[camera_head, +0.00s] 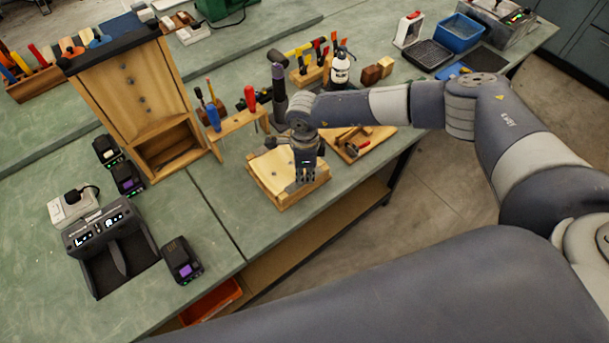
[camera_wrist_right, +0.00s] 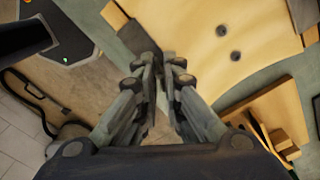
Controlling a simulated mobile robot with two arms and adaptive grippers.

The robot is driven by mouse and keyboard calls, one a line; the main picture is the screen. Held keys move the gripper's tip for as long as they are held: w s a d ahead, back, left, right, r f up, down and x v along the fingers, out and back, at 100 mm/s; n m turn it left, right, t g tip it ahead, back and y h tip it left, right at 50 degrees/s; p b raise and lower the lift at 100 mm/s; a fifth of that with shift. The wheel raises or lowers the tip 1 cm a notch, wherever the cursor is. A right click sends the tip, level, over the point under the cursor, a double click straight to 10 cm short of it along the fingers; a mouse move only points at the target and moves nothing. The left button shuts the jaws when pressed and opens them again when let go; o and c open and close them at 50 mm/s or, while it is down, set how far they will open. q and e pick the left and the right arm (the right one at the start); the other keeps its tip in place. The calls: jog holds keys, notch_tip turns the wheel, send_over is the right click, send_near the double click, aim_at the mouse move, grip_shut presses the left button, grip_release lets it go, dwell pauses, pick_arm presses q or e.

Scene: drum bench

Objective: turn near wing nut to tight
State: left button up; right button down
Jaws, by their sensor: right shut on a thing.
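A pale wooden piece (camera_head: 270,177) with a wooden frame lies near the bench's front edge in the head view. In the right wrist view its wide pale face (camera_wrist_right: 235,75) shows two dark round spots. My right gripper (camera_head: 305,180) points down at its right side. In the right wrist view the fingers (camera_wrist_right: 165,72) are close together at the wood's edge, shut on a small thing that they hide. It is at the near wing nut's likely place, but the nut itself cannot be made out. My left gripper is not in view.
A tool rack with screwdrivers (camera_head: 238,122) stands behind the wooden piece. A wooden tray with a tool (camera_head: 360,145) lies to its right. A tall wooden cabinet (camera_head: 135,95) and a dark charger (camera_head: 100,228) are at the left. The bench front between is clear.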

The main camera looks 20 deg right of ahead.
jog(key=m+b, duration=0.2)
jog(key=m, duration=0.2)
jog(key=shift+w+f+m, duration=0.1)
jog(key=shift+m, duration=0.2)
jog(key=m+b, duration=0.3)
jog(key=m, duration=0.1)
jog(key=shift+m, duration=0.3)
jog(key=m+b, duration=0.2)
jog(key=m, duration=0.2)
jog(key=shift+m, duration=0.3)
jog(key=m+b, duration=0.2)
jog(key=m, duration=0.2)
jog(key=shift+b, duration=0.3)
jog(key=m+b, duration=0.1)
jog(key=m, duration=0.4)
jog(key=shift+b, duration=0.3)
jog(key=m, duration=0.3)
jog(key=shift+r+m+b, duration=0.2)
jog(key=shift+m+b, duration=0.1)
jog(key=shift+b, duration=0.1)
jog(key=m, duration=0.5)
jog(key=shift+m, duration=1.5)
jog(key=shift+f, duration=0.1)
